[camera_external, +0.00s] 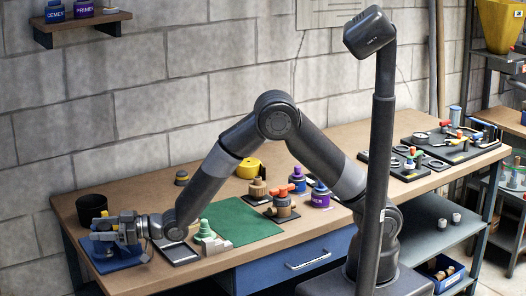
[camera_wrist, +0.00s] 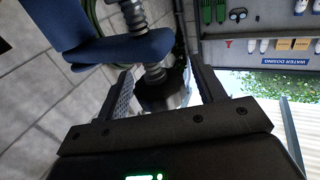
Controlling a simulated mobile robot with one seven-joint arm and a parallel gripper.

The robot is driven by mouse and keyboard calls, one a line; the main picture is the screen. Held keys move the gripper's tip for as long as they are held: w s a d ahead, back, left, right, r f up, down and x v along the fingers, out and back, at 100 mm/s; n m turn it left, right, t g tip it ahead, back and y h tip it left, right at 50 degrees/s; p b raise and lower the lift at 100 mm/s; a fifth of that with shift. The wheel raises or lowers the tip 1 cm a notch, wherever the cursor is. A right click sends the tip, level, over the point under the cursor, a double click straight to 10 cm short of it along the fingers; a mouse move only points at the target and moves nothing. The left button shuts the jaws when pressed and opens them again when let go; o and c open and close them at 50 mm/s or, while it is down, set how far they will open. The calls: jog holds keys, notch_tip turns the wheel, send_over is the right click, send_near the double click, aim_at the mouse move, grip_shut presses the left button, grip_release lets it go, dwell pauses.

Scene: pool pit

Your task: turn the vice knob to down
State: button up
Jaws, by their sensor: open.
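The blue vice (camera_external: 122,262) stands at the left end of the workbench, partly hidden by my gripper (camera_external: 118,229). In the wrist view the vice's blue body (camera_wrist: 80,35) fills the upper left, with a ribbed metal screw (camera_wrist: 153,73) coming out of it. A dark round knob (camera_wrist: 165,94) sits at the end of the screw. My gripper (camera_wrist: 166,95) is open, with one finger on each side of the knob. I cannot tell whether either finger touches it.
A black cup (camera_external: 92,207) stands behind the vice. A dark flat tray (camera_external: 180,253) and a green-and-white fitting (camera_external: 207,236) lie to the right, near a green mat (camera_external: 238,224). The bench front edge is close to my arm.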

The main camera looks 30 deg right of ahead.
jog(key=v, duration=1)
jog(key=shift+r, duration=0.1)
jog(key=w+d+r+m+t+h, duration=0.1)
jog(key=w+d+r+m+h, duration=0.2)
jog(key=d, duration=0.4)
jog(key=w+d+r+t+h, duration=0.1)
jog(key=w+d+r+h, duration=0.15)
jog(key=w+d, duration=0.45)
jog(key=w+d+r+m+t+h, duration=0.1)
jog(key=w+d+r+m+h, duration=0.15)
jog(key=d, duration=0.55)
jog(key=s+d+r+m+h, duration=0.1)
jog(key=d+r+m+h, duration=0.25)
jog(key=d, duration=1.35)
jog(key=s+d+m+g+h, duration=0.4)
jog(key=s+d+g+h, duration=0.1)
jog(key=s+d, duration=1.3)
jog(key=shift+s+d, duration=0.15)
jog(key=shift+s, duration=0.3)
